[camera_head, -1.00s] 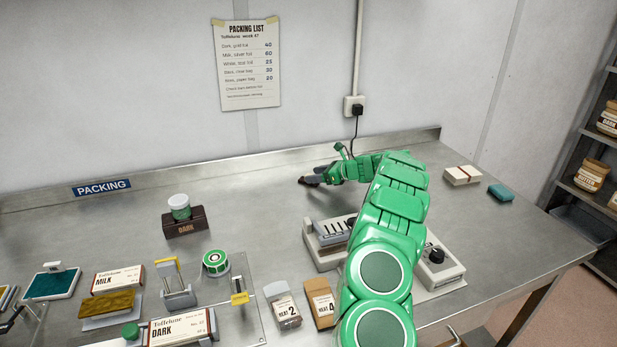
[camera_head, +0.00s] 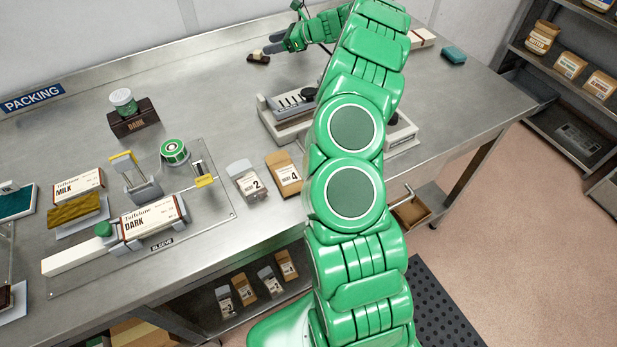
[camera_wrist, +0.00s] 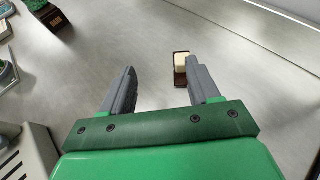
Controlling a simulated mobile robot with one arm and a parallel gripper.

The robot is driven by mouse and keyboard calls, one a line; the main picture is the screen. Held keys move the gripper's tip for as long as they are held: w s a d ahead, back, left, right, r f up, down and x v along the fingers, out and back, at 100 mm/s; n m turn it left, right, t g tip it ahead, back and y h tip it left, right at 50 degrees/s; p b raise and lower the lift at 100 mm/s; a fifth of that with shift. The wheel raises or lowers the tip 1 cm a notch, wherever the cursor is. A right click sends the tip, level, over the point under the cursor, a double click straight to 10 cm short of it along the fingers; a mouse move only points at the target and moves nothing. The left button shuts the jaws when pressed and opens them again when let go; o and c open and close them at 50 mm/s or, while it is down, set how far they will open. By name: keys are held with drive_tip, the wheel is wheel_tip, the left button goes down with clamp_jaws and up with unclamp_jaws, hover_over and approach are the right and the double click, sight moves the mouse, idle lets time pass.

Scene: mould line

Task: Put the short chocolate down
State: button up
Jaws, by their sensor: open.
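The short chocolate (camera_head: 258,57) is a small dark brown piece with a cream top. It lies on the bare steel bench near the back, left of my gripper (camera_head: 274,46). In the wrist view the chocolate (camera_wrist: 181,65) lies just inside the right finger, close to it; whether they touch I cannot tell. My gripper (camera_wrist: 160,78) is open, with a wide gap of bare steel between the left finger and the chocolate.
A scale-like device (camera_head: 285,122) stands in front of my gripper, partly behind my arm. A dark box (camera_head: 134,123) with a jar on top stands to the left. A teal block (camera_head: 453,55) lies at the right. Bench around the chocolate is clear.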

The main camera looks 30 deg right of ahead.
drive_tip(key=s+a+r+n+g, duration=0.3)
drive_tip(key=s+a+r+n, duration=0.4)
drive_tip(key=a, duration=0.5)
drive_tip(key=s+a+r+n+g, duration=0.3)
drive_tip(key=s+a+r, duration=0.2)
drive_tip(key=s+a, duration=0.5)
drive_tip(key=s+a+r+n+g+h, duration=0.1)
drive_tip(key=s+a+r+n+g, duration=0.1)
drive_tip(key=s+a+n, duration=0.35)
drive_tip(key=s+d+f+n+g+h, duration=0.1)
drive_tip(key=s+d+n+h, duration=0.1)
drive_tip(key=s, duration=1.1)
drive_tip(key=s+d+f+n+h, duration=0.1)
drive_tip(key=s+n+h, duration=0.3)
drive_tip(key=s, duration=1)
drive_tip(key=s+d+f+n+g+h, duration=0.1)
drive_tip(key=s+d+f+n+h, duration=0.1)
drive_tip(key=s, duration=1.1)
drive_tip(key=shift+s+d+n+g+h, duration=0.3)
drive_tip(key=shift+d+n+h, duration=0.3)
drive_tip(key=shift+n, duration=0.45)
